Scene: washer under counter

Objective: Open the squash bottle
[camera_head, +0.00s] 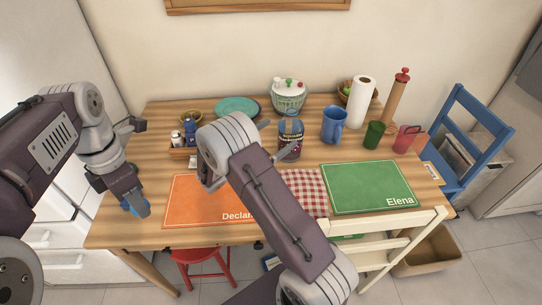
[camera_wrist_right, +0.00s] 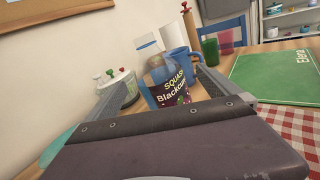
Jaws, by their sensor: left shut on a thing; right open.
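The squash bottle (camera_head: 291,145), dark with a "SQUASH Blackcurrant" label, stands upright at the back middle of the table; it also shows in the right wrist view (camera_wrist_right: 168,88). Its top looks translucent blue, and I cannot clearly tell whether a cap is on it. My right gripper (camera_head: 272,141) is open, its fingers pointing at the bottle, one toward each side, without a visible grip. My left gripper (camera_head: 133,205) is shut on a small blue object (camera_head: 142,209), mostly hidden by the fingers, above the table's left front edge, well away from the bottle.
A blue jug (camera_head: 334,126), paper towel roll (camera_head: 361,101), green cup (camera_head: 373,135) and red cup (camera_head: 405,139) stand right of the bottle. Orange (camera_head: 200,201) and green (camera_head: 370,187) placemats lie in front, with a checked cloth (camera_head: 305,190) between.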

